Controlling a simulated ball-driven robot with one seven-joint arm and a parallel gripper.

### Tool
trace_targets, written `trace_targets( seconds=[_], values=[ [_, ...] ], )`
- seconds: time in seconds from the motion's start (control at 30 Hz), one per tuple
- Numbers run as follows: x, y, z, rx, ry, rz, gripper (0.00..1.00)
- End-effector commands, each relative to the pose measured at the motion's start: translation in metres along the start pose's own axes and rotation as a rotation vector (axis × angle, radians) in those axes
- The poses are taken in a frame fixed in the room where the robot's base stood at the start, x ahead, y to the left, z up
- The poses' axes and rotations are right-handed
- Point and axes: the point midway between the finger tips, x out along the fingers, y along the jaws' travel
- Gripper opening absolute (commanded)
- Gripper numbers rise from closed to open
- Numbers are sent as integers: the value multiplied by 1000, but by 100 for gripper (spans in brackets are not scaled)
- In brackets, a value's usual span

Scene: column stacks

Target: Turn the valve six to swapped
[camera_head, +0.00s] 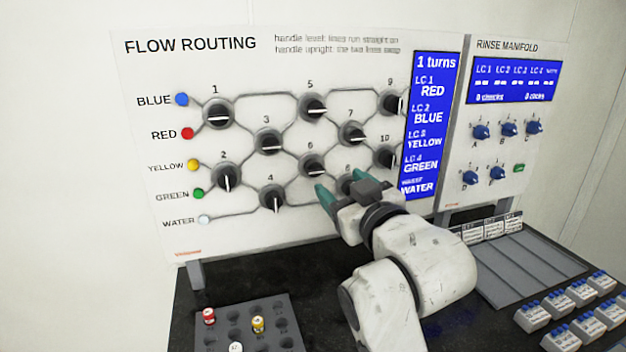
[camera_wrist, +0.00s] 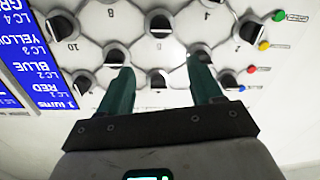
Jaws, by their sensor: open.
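Valve six (camera_head: 313,164) is a black round knob with a white handle line, in the lower middle of the Flow Routing panel (camera_head: 140,80). Its handle looks level. In the upside-down wrist view, the knob that seems to be valve six (camera_wrist: 160,21) is near the top, beyond the fingertips, with a level white bar. My gripper (camera_head: 341,183) is open and empty, its two teal fingers apart. It appears just below and right of valve six in the head view and partly covers valve eight. In the wrist view my gripper (camera_wrist: 162,66) shows no contact with any knob.
Other black knobs surround it, including valve four (camera_head: 272,198), valve five (camera_head: 313,107) and valve seven (camera_head: 352,134). The blue screen (camera_head: 431,120) reads "1 turns". A vial rack (camera_head: 285,318) stands on the dark bench below. The Rinse Manifold panel (camera_head: 515,210) is at right.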

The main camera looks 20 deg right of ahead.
Motion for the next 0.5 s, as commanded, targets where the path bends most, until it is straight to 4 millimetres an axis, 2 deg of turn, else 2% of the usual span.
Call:
trace_targets(
  seconds=[0.03, 0.1, 0.27, 0.37, 0.5],
  values=[
    [0, -2, 10, 0, 1, 0, 65],
    [0, -4, 15, 0, 1, 0, 65],
    [4, -4, 16, 0, 1, 0, 65],
    [14, -4, 14, -1, 2, 0, 65],
    [37, -3, 14, -1, 0, 0, 65]
  ],
)
